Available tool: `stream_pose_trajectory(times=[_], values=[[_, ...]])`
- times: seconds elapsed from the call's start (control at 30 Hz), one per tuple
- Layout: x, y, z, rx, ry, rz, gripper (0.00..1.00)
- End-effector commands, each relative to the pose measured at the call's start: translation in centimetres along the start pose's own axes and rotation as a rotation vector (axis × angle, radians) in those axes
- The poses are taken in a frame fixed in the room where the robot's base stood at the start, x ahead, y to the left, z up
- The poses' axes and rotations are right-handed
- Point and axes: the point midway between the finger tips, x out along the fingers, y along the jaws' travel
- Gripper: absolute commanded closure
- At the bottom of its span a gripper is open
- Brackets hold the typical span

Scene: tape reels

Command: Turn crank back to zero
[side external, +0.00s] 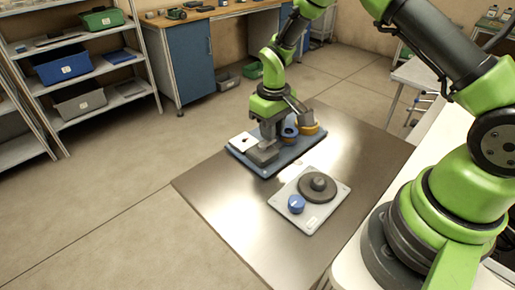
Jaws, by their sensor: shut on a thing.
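A blue base board (270,167) lies on the dark table and carries the reel mechanism. On it are a blue round part (290,133), a yellow-orange round part (310,129), a grey block (262,154) and a white plate with a dark spot (242,142). My gripper (269,139) points down over the middle of this board, between the white plate and the blue part. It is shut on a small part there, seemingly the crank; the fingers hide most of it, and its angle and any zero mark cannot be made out.
A pale panel (330,209) lies nearer on the table, with a dark disc (317,188) topped by a knob and a blue knob (297,204). The table's front left (225,205) is bare. Shelves with bins (75,70) stand well behind.

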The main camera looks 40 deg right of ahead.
Motion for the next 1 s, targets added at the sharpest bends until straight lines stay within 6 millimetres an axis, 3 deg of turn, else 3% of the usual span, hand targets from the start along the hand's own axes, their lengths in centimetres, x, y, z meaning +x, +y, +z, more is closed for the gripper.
stream_pose_trajectory(times=[1.0], values=[[0.0, -0.8, -1.7, -0.001, -0.003, -0.002, 0.98]])
